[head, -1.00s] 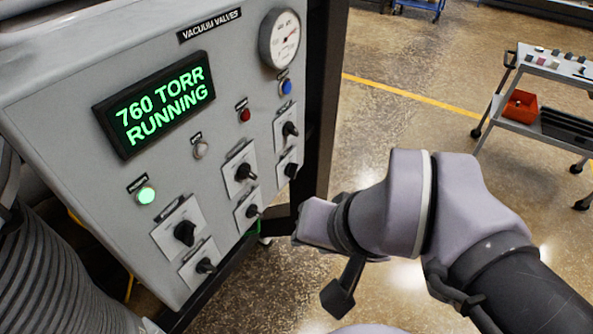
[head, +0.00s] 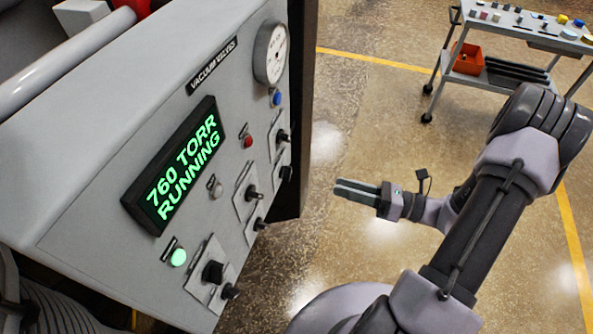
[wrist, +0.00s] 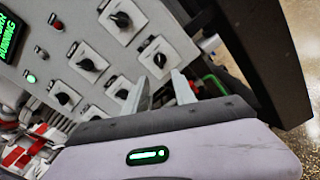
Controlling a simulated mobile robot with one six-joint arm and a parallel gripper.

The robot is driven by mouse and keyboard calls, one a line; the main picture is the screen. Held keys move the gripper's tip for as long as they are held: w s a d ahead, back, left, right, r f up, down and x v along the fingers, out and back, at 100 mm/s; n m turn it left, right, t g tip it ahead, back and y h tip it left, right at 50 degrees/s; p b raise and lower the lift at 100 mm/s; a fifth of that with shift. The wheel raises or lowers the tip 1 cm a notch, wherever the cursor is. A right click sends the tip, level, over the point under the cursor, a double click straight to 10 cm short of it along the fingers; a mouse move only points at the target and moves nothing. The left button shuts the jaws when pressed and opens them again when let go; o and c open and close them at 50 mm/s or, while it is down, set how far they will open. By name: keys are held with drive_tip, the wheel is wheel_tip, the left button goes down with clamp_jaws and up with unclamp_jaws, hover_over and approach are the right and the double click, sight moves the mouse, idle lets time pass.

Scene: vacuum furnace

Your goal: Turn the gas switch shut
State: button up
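The grey valve panel (head: 105,180) carries several black rotary switches on light plates in two rows, such as an upper right one (head: 283,137), an upper middle one (head: 252,193) and an upper left one (head: 213,271). Their labels are too small to read, so I cannot tell which is the gas switch. My gripper (head: 338,190) is to the right of the panel, apart from it, pointing left. In the wrist view the two fingers (wrist: 160,76) stand apart with nothing between them. Switches show beyond them, one near the fingertips (wrist: 159,61).
The lit display (head: 180,165) reads 760 TORR RUNNING. A gauge (head: 271,52) and coloured lamps, including a lit green one (head: 178,257), sit on the panel. A dark post (head: 297,100) edges its right side. A cart (head: 515,30) stands far right; floor between is clear.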

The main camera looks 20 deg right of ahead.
sight(286, 173)
drive_tip(key=b+x, duration=0.1)
drive_tip(key=x, duration=1.1)
drive_tip(key=shift+a, duration=0.2)
clamp_jaws()
